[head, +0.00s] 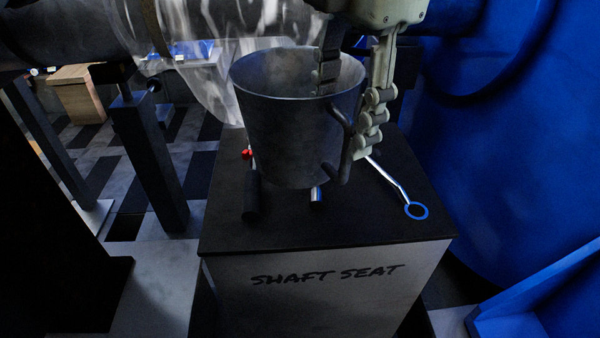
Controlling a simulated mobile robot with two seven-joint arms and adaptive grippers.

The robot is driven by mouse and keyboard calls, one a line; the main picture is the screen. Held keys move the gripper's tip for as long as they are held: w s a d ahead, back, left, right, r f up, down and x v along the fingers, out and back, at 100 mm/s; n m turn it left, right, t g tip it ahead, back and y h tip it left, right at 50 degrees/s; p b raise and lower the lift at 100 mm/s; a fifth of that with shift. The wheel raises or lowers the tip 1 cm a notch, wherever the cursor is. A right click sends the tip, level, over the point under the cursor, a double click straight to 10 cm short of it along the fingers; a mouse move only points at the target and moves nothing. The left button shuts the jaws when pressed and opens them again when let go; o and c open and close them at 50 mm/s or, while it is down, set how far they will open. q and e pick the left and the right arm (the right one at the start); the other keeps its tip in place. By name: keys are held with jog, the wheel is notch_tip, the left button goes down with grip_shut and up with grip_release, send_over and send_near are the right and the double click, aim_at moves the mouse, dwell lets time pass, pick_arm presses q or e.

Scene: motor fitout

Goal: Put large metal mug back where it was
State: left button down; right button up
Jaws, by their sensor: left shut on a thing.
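The large metal mug (290,140) is a dark grey, tapered vessel with a side handle (342,150). It is upright over the black top of a stand (225,232) marked "SHAFT SEAT". My left gripper (346,118) comes down from above and is shut on the mug's right wall, one finger inside the rim and the other outside near the handle. I cannot tell whether the mug's base touches the stand or the tools there. My right gripper is not in view.
A wrench with a blue ring end (416,211) lies on the stand's right side. A dark-handled tool (251,197) and a blue-and-white tool end (316,194) are partly hidden by the mug. A large blue housing (520,150) stands at right. The stand's front strip is clear.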

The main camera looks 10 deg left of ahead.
pick_arm(q)
jog(key=shift+s+a, duration=0.15)
jog(key=shift+a, duration=0.05)
jog(key=w+d+f+p, duration=0.1)
jog(key=w+d+f, duration=0.3)
jog(key=d+f, duration=0.6)
jog(key=shift+w+d+f+p, duration=0.3)
jog(key=shift+d+f+p, duration=0.05)
jog(key=shift+f, duration=0.15)
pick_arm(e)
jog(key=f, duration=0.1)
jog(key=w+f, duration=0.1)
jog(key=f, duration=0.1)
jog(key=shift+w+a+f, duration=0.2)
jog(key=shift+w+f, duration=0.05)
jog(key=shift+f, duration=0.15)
pick_arm(q)
jog(key=shift+f, duration=0.1)
jog(key=c, duration=1)
grip_release()
jog(key=shift+o, duration=0.9)
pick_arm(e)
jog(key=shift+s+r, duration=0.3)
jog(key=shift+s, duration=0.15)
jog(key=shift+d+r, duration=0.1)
